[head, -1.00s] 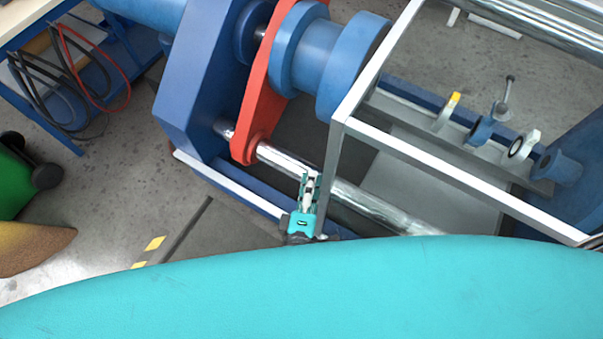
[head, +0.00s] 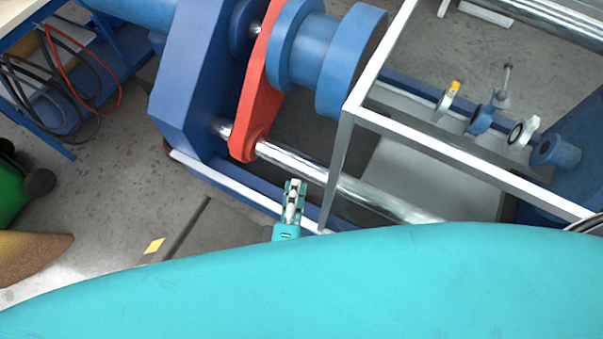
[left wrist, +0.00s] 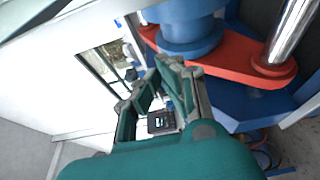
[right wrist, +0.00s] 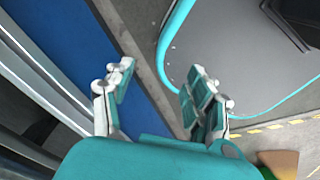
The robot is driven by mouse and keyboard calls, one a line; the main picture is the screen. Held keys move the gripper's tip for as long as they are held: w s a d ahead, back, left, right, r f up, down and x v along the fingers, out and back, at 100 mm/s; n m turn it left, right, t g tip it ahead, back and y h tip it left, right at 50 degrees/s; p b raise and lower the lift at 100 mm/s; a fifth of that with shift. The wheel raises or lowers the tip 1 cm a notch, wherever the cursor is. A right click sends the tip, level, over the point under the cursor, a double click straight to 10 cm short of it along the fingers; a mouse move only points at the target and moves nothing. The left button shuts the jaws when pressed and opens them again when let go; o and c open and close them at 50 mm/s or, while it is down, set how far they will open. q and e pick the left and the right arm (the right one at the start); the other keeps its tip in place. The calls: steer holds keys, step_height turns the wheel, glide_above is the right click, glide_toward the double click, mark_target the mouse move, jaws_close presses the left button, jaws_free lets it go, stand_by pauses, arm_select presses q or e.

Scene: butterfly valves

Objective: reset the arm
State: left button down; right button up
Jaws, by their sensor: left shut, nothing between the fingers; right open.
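My right gripper (right wrist: 160,78) is open and empty in the right wrist view.
A red arm plate (head: 257,90) joins the blue machine (head: 190,95). Open floor (head: 110,190) lies left.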

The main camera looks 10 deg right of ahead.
arm_select(q)
steer(key=v, duration=0.4)
steer(key=shift+s+d+b, duration=0.15)
steer(key=shift+s+b, duration=0.2)
arm_select(e)
steer(key=shift+s+d+f, duration=0.15)
steer(key=shift+d+f, duration=0.15)
steer(key=shift+d, duration=0.25)
steer(key=shift+s+d+f, duration=0.1)
steer(key=shift+d+f, duration=0.2)
steer(key=shift+d, duration=0.25)
